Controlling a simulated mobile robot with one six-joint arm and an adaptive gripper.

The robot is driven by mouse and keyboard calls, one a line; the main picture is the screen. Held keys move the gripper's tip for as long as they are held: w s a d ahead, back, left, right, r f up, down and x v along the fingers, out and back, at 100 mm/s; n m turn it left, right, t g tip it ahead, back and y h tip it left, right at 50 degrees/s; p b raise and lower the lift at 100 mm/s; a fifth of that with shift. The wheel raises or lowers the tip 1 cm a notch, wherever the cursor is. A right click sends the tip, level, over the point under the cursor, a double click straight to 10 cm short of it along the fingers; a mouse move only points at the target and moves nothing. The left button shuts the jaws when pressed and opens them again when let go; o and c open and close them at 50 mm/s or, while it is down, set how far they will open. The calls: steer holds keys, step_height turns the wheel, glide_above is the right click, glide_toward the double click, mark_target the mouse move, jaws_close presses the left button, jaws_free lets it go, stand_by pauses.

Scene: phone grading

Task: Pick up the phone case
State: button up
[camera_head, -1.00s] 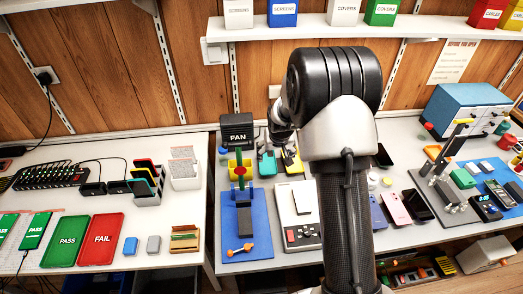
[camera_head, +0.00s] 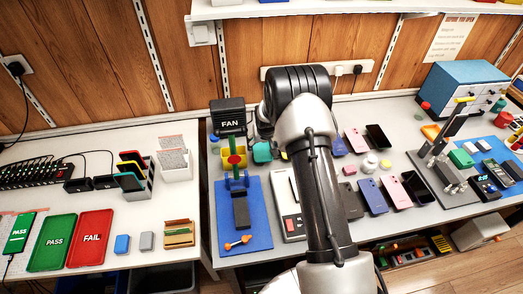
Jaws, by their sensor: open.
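I cannot tell for certain which item is the phone case. A small teal piece (camera_head: 262,153) lies at the back of the right bench, behind the blue mat and just left of my arm. A dark flat rectangular piece (camera_head: 351,201) lies just right of my arm, beside a purple phone (camera_head: 372,196); it is too small to tell whether it is a case or a phone. My arm rises through the middle of the view and hides part of the bench. My gripper is hidden behind my arm, so its jaws do not show.
Pink (camera_head: 396,191) and black (camera_head: 417,187) phones lie right of the purple one. A blue mat (camera_head: 258,240) bears a stand with a FAN box (camera_head: 228,117). A metal fixture (camera_head: 440,165) stands farther right. The left bench holds green PASS (camera_head: 52,243) and red FAIL (camera_head: 91,238) trays.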

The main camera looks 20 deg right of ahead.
mark_target(262, 150)
steer(key=shift+w+b+x, duration=0.15)
steer(key=shift+b+x, duration=0.35)
steer(key=shift+x, duration=0.9)
steer(key=shift+w+b+x, duration=0.15)
steer(key=shift+b+x, duration=0.3)
steer(key=shift+x, duration=0.9)
steer(key=shift+r, duration=0.15)
steer(key=c, duration=0.6)
